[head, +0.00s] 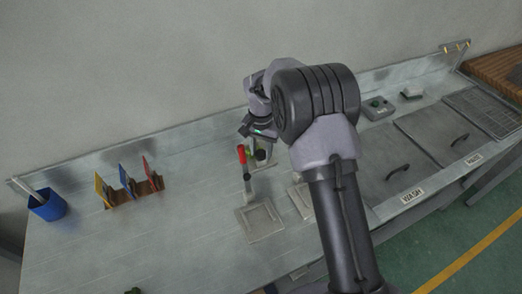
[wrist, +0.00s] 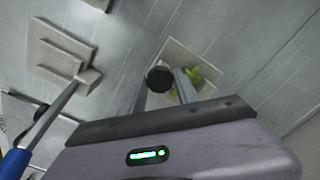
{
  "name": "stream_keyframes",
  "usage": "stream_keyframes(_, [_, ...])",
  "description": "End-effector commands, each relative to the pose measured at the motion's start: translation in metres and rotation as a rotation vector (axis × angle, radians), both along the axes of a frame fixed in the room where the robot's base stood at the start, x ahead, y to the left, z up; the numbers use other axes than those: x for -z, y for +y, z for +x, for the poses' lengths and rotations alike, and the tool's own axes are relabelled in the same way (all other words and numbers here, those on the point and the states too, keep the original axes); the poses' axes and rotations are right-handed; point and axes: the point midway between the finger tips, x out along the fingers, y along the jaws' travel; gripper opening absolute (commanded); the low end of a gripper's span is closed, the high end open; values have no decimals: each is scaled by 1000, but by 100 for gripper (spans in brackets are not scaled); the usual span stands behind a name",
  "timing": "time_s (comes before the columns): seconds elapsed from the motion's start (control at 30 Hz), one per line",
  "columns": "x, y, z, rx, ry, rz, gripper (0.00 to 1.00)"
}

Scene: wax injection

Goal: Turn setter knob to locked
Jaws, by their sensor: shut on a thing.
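A dark round knob (wrist: 160,77), which I take for the setter knob, sits between my gripper's two fingers (wrist: 162,92) in the wrist view. The fingers are shut on it. A square pale plate (wrist: 178,57) and a bright green piece (wrist: 196,74) show just beyond the fingers. In the head view my gripper (head: 259,143) is low over the bench, just right of an upright red-handled lever (head: 241,156). My arm and gripper hide most of the knob there. I cannot read the knob's setting.
A blue cup (head: 48,205) and a rack with coloured cards (head: 128,188) stand left. A square plate (head: 260,224) lies in front of the lever. Lidded wells (head: 397,166) and a grey control box (head: 377,108) are right.

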Motion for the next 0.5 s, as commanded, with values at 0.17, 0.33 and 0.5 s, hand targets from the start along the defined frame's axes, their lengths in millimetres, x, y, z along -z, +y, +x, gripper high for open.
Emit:
stream_keyframes(0.17, [-1, 0, 0, 7, -1, 1, 0])
stream_keyframes(0.33, [-1, 0, 0, 7, -1, 1, 0])
stream_keyframes(0.5, [-1, 0, 0, 7, 0, 1, 53])
